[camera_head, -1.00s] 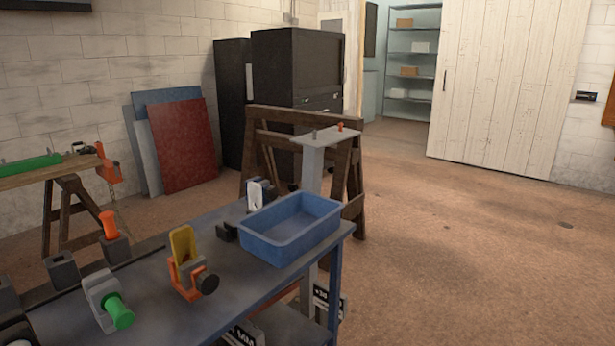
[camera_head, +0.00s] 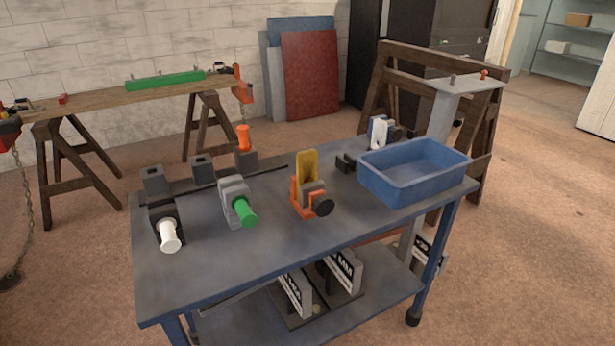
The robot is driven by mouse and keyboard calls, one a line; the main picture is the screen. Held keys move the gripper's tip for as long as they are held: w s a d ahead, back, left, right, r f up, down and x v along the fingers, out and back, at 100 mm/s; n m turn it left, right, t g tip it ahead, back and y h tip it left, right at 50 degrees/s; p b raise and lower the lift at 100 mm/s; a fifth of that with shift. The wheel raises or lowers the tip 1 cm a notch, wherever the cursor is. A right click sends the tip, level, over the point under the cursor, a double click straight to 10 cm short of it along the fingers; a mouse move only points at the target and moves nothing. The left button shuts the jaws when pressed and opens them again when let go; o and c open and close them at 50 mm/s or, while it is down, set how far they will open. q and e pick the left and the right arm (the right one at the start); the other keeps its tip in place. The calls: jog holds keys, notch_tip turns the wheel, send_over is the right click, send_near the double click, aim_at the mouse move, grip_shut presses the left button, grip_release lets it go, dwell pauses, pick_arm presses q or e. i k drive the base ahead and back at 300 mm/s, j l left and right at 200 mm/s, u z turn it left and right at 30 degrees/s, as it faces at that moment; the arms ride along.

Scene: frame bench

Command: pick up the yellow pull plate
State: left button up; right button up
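The yellow pull plate (camera_head: 307,167) stands upright in an orange holder (camera_head: 308,200) with a black round knob, near the middle of the blue-grey bench (camera_head: 270,250). A grey block sits against the plate's lower part and hides some of it. Neither of my grippers shows in the head view.
A blue bin (camera_head: 415,172) stands at the bench's right end. Left of the plate are a grey fixture with a green handle (camera_head: 244,212), one with a white handle (camera_head: 168,236), and an orange peg (camera_head: 243,137) in a block. Wooden trestles stand behind. Floor at right is clear.

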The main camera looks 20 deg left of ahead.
aim_at(306, 160)
jog(key=u, duration=1.05)
jog(key=i+l+u, duration=0.1)
jog(key=l+u, duration=0.65)
jog(key=u, duration=0.2)
jog(key=l+u, duration=0.4)
jog(key=l, duration=0.5)
